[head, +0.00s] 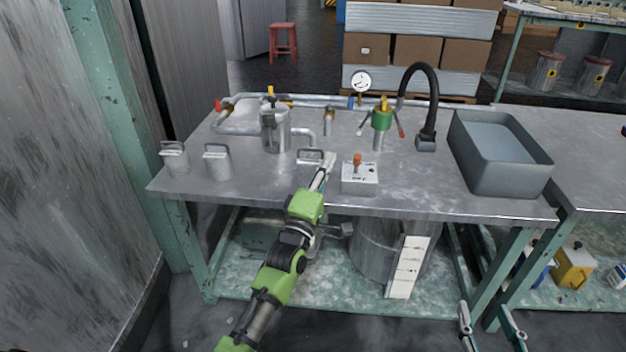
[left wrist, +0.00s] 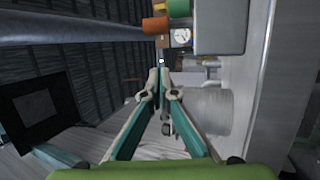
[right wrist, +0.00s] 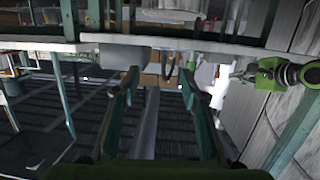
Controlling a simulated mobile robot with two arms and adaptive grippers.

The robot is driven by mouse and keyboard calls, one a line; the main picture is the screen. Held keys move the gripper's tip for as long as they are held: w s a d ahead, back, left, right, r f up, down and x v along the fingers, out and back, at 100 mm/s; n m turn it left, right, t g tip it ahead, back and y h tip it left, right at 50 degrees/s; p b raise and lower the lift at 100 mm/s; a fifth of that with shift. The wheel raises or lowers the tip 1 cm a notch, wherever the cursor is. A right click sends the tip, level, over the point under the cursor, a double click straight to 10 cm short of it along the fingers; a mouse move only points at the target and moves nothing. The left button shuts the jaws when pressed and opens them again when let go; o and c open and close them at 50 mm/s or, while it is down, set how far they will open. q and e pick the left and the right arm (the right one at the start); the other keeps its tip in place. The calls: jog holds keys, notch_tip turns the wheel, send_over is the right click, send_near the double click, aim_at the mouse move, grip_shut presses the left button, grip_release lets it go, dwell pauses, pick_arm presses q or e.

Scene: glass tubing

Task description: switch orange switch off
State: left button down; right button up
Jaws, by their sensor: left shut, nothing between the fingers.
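The orange switch (head: 357,159) is a small orange lever standing up on a white box (head: 359,180) near the table's front edge. My left gripper (head: 327,162) is shut and empty, just left of the switch box and apart from the lever in the head view. In the left wrist view its fingertips (left wrist: 160,88) meet, and an orange cylindrical part (left wrist: 155,25) shows above them, beside a grey box face. My right gripper (head: 488,312) is open and empty, low in front of the table at the right; its spread fingers (right wrist: 166,85) show in the right wrist view.
The metal table (head: 270,192) also holds grey weights (head: 217,165), a metal canister (head: 275,130), a green valve (head: 381,119), a gauge (head: 360,80), a black hose (head: 430,100) and a grey basin (head: 498,180). Bare tabletop lies between switch box and basin.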

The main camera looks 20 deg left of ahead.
pick_arm(q)
jog(key=r+p+v, duration=0.1)
jog(key=v, duration=0.6)
jog(key=shift+s, duration=0.45)
pick_arm(e)
jog(key=s+d+f+g+h, duration=0.1)
jog(key=s+f+g, duration=0.3)
jog(key=f, duration=0.4)
jog(key=shift+s+d+g+h, duration=0.25)
jog(key=shift+d+g+h, duration=0.05)
jog(key=shift+d, duration=0.45)
pick_arm(q)
jog(key=shift+d, duration=0.15)
